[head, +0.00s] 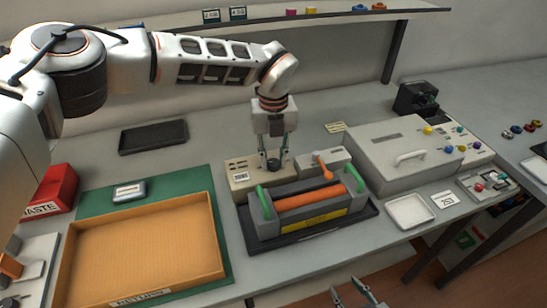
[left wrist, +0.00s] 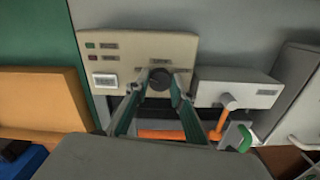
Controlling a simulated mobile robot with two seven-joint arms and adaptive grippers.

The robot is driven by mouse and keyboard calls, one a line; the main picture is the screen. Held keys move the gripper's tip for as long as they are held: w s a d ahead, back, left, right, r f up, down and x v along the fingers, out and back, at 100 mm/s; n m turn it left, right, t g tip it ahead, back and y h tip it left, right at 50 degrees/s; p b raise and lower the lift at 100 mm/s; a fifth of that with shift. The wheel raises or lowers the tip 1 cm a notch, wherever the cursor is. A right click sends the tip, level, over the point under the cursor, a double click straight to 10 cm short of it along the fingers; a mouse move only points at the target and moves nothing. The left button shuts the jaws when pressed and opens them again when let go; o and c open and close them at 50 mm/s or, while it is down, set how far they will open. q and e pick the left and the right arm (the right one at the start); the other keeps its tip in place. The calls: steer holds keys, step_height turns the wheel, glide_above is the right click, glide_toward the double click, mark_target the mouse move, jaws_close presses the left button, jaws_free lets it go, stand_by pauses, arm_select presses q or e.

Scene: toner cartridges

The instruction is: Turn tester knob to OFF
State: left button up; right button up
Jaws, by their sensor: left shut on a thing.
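The tester is a beige box (head: 240,178) behind the toner cartridge; its panel (left wrist: 115,62) fills the upper middle of the left wrist view. Its dark round knob (left wrist: 159,79) sits on the panel's right part, and it also shows in the head view (head: 273,165). My left gripper (head: 274,160) points down at the tester, its two fingers (left wrist: 160,88) shut on the knob, one on each side. The lettering around the knob is too small to read, so its setting cannot be told. My right gripper (head: 354,294) shows at the bottom edge of the head view, its fingers apart, with nothing between them.
In front of the tester, a cartridge with an orange roller (head: 310,197) and green handles rests on a black tray (head: 369,211). A grey unit with an orange lever (head: 323,167) adjoins on the right. An orange returns tray (head: 75,262) lies left; a large grey box (head: 385,150) stands right.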

mark_target(274, 162)
arm_select(q)
steer(key=shift+w+r, duration=0.1)
stand_by(0.4)
steer(key=o, duration=1.1)
step_height(274, 162, up, 12)
